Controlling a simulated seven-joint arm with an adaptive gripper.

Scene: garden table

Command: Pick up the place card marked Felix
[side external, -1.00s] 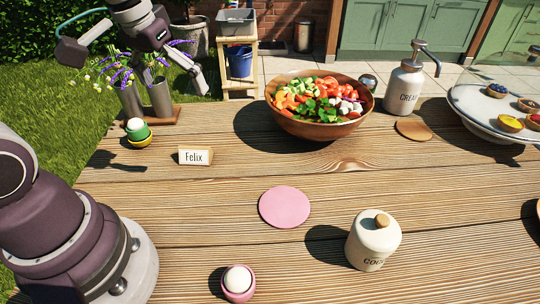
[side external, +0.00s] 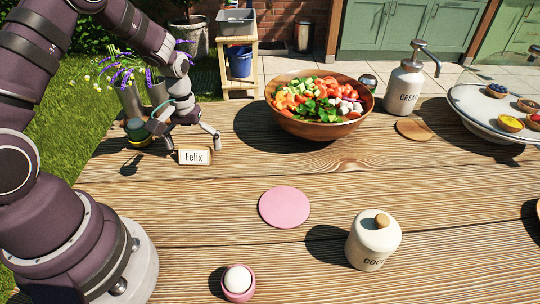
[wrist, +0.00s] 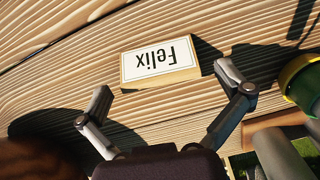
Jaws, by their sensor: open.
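The place card (side external: 194,156) marked Felix stands on the wooden table at the left in the side external view. In the wrist view the card (wrist: 160,63) shows its white face with the name upside down, just ahead of my fingertips. My gripper (side external: 184,140) is open and empty, low over the table just behind the card. In the wrist view my gripper's two fingertips (wrist: 165,80) are spread to either side of the card, and the card is not held.
A green and yellow egg cup (side external: 138,134) is close at the left of my gripper, partly hidden by it. Flower vases (side external: 132,101) stand behind. A salad bowl (side external: 318,128) is to the right. A pink coaster (side external: 284,207) lies in front, with bare table around it.

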